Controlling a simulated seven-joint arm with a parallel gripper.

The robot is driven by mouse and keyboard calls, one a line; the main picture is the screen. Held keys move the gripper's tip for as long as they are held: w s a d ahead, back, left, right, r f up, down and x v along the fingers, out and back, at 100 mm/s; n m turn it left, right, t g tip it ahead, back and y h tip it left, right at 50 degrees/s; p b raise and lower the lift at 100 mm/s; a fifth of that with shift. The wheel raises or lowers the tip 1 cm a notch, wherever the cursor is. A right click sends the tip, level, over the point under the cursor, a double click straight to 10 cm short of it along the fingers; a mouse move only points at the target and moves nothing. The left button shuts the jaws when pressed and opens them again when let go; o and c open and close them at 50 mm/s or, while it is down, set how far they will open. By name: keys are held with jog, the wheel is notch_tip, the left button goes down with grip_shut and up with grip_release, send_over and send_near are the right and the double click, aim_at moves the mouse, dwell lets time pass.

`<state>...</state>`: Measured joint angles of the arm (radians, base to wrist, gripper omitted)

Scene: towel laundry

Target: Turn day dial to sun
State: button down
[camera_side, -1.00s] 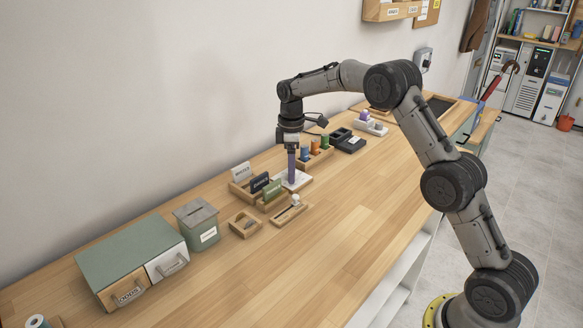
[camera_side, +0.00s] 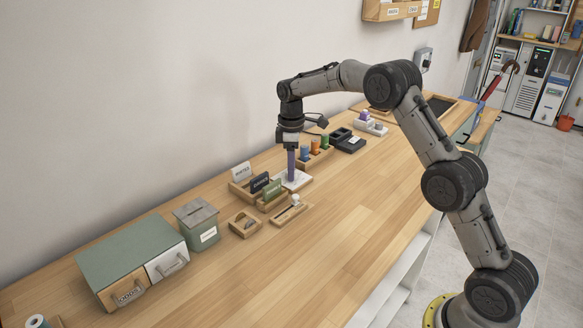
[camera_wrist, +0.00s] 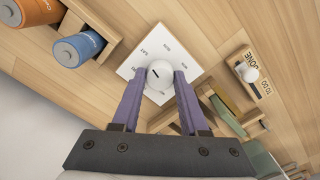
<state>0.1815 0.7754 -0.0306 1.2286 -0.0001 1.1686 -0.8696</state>
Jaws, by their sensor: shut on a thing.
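The day dial is a white square plate (camera_wrist: 141,52) with small day labels around a round white knob (camera_wrist: 159,73). My gripper (camera_wrist: 160,75) points straight down, its purple fingers shut on the knob from both sides. A short black mark shows on top of the knob; which label it points to is not clear. In the side view the plate (camera_side: 302,180) lies on the counter under my gripper (camera_side: 291,179), and the knob is hidden behind the fingers. Part of the label ring is covered by the fingers in the wrist view.
A rack with orange and blue cylinders (camera_wrist: 79,46) stands beside the dial. On the other side are wooden card holders (camera_side: 258,191) and a small slider board (camera_side: 290,212). A green box (camera_side: 198,224) and drawers (camera_side: 133,250) stand farther left. The counter's front is clear.

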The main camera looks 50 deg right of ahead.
jog(key=m, duration=0.4)
jog(key=shift+r+m, duration=0.1)
jog(key=shift+m, duration=0.2)
jog(key=m, duration=0.4)
jog(key=shift+m, duration=0.3)
jog(key=shift+c, duration=2.2)
grip_release()
notch_tip(320, 180, up, 14)
